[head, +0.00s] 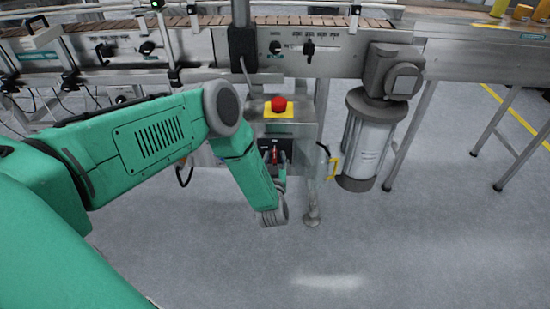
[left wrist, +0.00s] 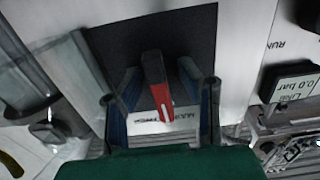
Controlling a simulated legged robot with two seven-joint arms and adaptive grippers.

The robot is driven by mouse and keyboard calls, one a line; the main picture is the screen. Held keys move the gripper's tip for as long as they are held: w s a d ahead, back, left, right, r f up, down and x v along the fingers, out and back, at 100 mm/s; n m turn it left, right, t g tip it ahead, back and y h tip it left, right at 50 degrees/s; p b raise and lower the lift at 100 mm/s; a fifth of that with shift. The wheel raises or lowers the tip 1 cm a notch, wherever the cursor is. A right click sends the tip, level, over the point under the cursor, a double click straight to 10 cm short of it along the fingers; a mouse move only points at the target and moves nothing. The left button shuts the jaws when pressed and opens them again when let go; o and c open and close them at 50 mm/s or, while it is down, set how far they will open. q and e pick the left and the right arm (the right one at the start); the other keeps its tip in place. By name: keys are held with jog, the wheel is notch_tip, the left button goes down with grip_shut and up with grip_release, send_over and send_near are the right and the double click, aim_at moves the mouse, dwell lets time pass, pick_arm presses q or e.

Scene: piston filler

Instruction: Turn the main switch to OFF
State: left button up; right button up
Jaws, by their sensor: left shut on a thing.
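The main switch is a red handle (head: 275,155) on a black plate (head: 264,143), on the front of the grey cabinet below the conveyor. In the left wrist view the red handle (left wrist: 158,85) runs nearly up and down the picture, slightly tilted, in front of the dark plate (left wrist: 205,48). A white label with partly hidden lettering shows beside it. My left gripper (head: 277,171) is at the switch, its fingers on either side of the handle. In the left wrist view, the left gripper (left wrist: 162,108) is shut on the handle. My right gripper is not in view.
A red emergency button (head: 279,103) on a yellow plate is just above the switch. A motor with a pale cylinder (head: 364,140) hangs to the right. A small display (left wrist: 288,83) shows at the right of the left wrist view. The floor in front is clear.

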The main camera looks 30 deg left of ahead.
pick_arm(q)
jog(key=shift+n, duration=0.3)
jog(key=n, duration=0.3)
jog(key=shift+n, duration=0.4)
jog(key=n, duration=0.9)
jog(key=shift+b, duration=0.3)
jog(key=shift+s+n+b, duration=0.1)
jog(key=shift+n+b, duration=0.25)
jog(key=shift+n, duration=1.65)
jog(key=shift+f, duration=0.1)
jog(key=o, duration=1.1)
jog(key=shift+s, duration=0.1)
